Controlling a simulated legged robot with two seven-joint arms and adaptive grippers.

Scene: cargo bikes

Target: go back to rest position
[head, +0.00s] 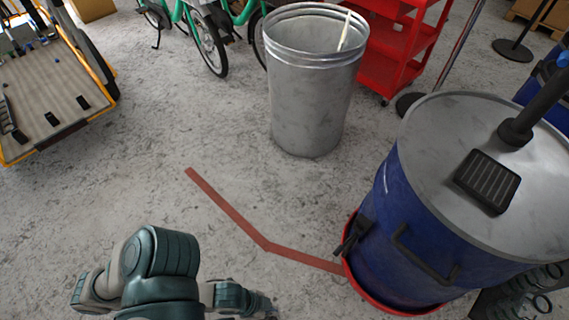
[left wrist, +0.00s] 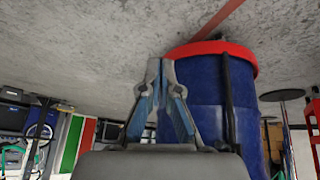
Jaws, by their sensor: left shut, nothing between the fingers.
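My left arm comes in at the bottom left of the head view, with the left gripper (head: 262,303) low at the bottom edge, partly cut off. In the left wrist view the two fingers of the left gripper (left wrist: 160,68) meet at the tips, shut with nothing between them. That view is upside down, with the floor at the top. The gripper is left of the blue drum (head: 387,225) in the head view. The same drum shows behind the fingers in the left wrist view (left wrist: 201,100). My right gripper is not in view.
The drum has a grey lid and a red base ring (head: 395,305). A metal bin (head: 315,105) with a pale stick stands ahead, before a red shelf cart (head: 395,45). Green bikes (head: 207,42) and a cargo bed (head: 45,95) stand behind left. Floor around the red line (head: 228,209) is clear.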

